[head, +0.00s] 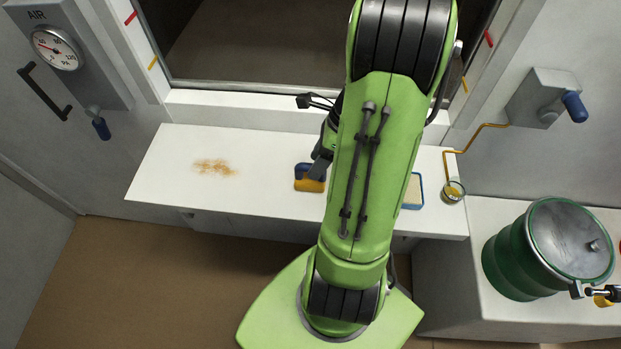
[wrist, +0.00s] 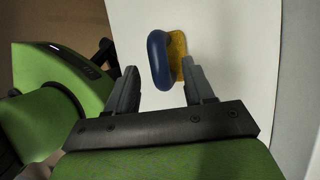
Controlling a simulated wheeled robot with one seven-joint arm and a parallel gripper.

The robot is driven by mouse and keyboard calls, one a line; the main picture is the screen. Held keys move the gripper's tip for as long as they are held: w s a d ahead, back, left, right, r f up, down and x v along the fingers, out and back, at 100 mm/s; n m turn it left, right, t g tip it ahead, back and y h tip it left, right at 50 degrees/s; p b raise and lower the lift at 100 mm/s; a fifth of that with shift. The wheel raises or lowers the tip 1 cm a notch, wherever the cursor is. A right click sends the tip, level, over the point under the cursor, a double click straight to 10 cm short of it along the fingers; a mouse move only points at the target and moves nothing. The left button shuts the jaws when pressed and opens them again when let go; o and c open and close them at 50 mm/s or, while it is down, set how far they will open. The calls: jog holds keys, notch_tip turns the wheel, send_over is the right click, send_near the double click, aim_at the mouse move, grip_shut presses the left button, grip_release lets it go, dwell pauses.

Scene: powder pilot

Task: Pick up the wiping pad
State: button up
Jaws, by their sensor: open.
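The wiping pad (head: 309,179) has a blue handle and a yellow-orange base and rests on the white bench (head: 262,200). My green arm hides part of the bench beside it. In the wrist view the wiping pad (wrist: 163,60) shows its blue handle between and slightly beyond my fingers. My gripper (wrist: 162,78) is open, one finger on each side of the handle, with nothing held. In the head view my gripper (head: 321,165) is at the pad, partly hidden behind my arm.
An orange-brown powder stain (head: 215,167) lies on the bench's left. A blue-edged tray (head: 412,191) and a small glass cup (head: 453,192) are on its right. A green drum (head: 548,250) stands farther right. A window sill (head: 250,112) borders the back.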

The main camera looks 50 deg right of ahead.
jog(key=x, duration=0.3)
jog(key=shift+r, duration=0.1)
grip_shut()
notch_tip(320, 180, up, 10)
jog(key=p, duration=0.3)
